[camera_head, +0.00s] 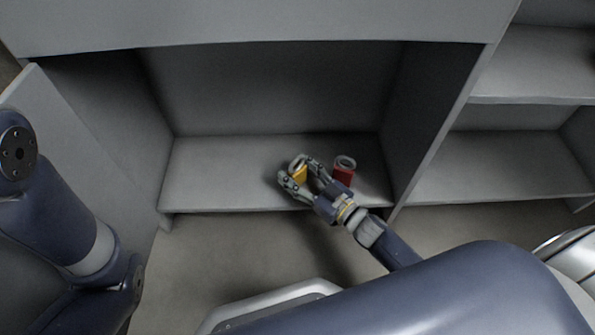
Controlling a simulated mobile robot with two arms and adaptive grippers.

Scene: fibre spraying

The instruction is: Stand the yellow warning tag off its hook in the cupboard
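The yellow warning tag (300,174) is upright in the open cupboard, with a grey ring at its top. It is between the two fingers of my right gripper (298,172), which reaches in from the lower right. The fingers stand apart on either side of the tag. I cannot tell whether they press on it, or whether its lower edge touches the shelf, because the fingers cover it. No hook can be made out. My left arm shows at the left edge, but its gripper is out of view.
A red tag (343,174) with a grey ring stands on the cupboard shelf (220,185), just right of my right gripper. The shelf's left half is bare. A cupboard side wall (425,120) is to the right, with empty shelves (500,165) beyond it.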

